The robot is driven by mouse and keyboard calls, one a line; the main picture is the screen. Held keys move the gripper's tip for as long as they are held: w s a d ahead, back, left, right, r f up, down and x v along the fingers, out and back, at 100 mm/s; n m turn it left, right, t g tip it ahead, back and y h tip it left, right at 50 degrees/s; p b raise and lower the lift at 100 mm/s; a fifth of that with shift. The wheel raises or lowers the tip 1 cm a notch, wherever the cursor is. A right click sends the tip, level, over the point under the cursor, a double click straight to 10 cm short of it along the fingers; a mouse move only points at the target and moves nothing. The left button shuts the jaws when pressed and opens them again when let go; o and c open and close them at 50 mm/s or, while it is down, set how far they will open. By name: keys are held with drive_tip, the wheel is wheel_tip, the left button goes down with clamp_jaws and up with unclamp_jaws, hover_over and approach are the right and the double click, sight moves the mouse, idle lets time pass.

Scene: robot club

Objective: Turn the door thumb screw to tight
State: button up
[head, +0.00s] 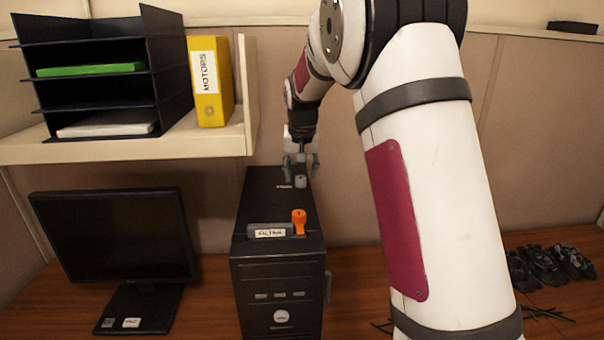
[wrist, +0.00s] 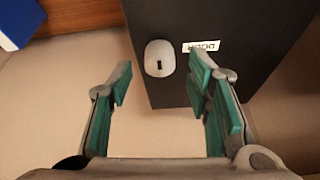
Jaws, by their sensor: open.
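The door thumb screw is a pale, rounded knob (wrist: 160,58) with a dark slot mark, on the black computer tower's top beside a white label (wrist: 201,46) that reads DOOR upside down. In the head view the knob (head: 300,181) stands near the back of the tower (head: 262,205). My gripper (head: 301,168) is over the back end of the tower, pointing down. In the wrist view my gripper (wrist: 158,90) is open, with green pads on both sides. The knob lies beyond the fingertips, between their lines, and nothing is held.
An orange lever (head: 299,220) and a label reading FILTER (head: 270,233) are at the tower's front top. A monitor (head: 115,238) stands left. A shelf (head: 200,142) with a yellow MOTORS binder (head: 211,85) overhangs at left. Black cable-like items (head: 550,264) lie right.

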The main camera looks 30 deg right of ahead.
drive_tip(key=shift+x, duration=0.85)
drive_tip(key=shift+c, duration=0.2)
clamp_jaws()
drive_tip(key=shift+a+m, duration=0.15)
drive_tip(key=shift+m, duration=0.25)
drive_tip(key=shift+m+h+b, duration=0.3)
drive_tip(key=shift+b, duration=0.1)
drive_tip(key=shift+o, duration=0.2)
unclamp_jaws()
drive_tip(key=shift+r, duration=0.1)
